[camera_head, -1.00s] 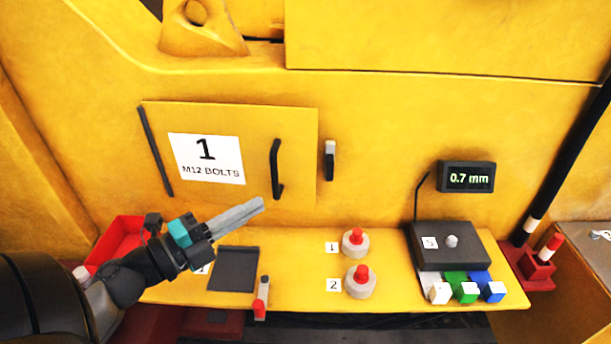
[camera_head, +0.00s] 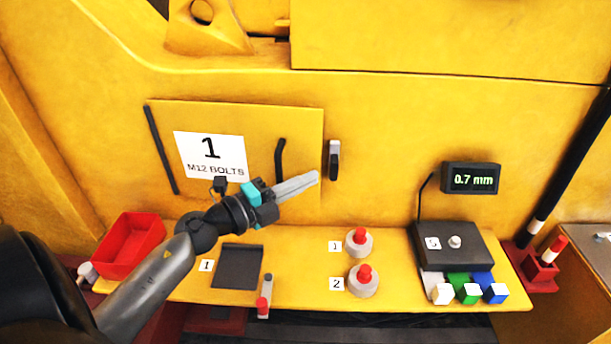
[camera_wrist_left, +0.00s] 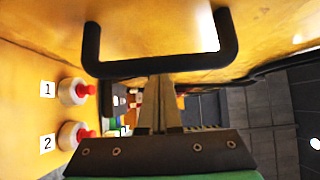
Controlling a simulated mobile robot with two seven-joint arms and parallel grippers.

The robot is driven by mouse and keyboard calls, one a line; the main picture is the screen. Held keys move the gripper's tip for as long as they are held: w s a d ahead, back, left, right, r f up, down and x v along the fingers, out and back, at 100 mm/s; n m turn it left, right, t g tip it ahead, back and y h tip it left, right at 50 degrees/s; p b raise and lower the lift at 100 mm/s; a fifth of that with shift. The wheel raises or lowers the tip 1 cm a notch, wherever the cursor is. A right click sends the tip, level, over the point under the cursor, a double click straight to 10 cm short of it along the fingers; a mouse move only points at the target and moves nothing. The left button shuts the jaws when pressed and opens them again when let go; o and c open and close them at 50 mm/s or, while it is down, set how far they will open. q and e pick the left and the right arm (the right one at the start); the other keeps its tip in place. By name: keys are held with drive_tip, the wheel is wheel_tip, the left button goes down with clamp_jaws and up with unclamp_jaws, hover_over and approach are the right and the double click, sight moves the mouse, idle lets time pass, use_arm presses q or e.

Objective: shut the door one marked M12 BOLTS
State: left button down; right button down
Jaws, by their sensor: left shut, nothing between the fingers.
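Door one (camera_head: 255,125) is a yellow panel with a white label (camera_head: 210,157) reading 1 M12 BOLTS. Its black hinge bar (camera_head: 161,150) is at the left, and its black handle (camera_head: 279,163) is near the right edge. A dark and grey latch (camera_head: 334,160) sits on the yellow wall just right of the door. My left gripper (camera_head: 315,178) is shut and empty, in front of the door's lower right part, overlapping the handle's lower end in the head view. In the left wrist view the handle (camera_wrist_left: 165,66) spans just beyond the fingers (camera_wrist_left: 160,100); contact is unclear. My right gripper is not in view.
A yellow shelf below holds a red tray (camera_head: 130,245), a dark plate (camera_head: 238,267), red-topped knobs (camera_head: 359,242) and a dark box (camera_head: 458,246) with coloured blocks. A display (camera_head: 470,178) reads 0.7 mm. The wall between latch and display is clear.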

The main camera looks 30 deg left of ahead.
sight(301, 166)
use_arm(q)
drive_tip(key=shift+w+a, duration=0.3)
drive_tip(key=shift+w, duration=0.35)
drive_tip(key=w, duration=0.1)
drive_tip(key=w+a, duration=0.1)
drive_tip(key=w, duration=0.1)
drive_tip(key=shift+w+a, duration=0.35)
drive_tip(key=shift+a+r, duration=0.1)
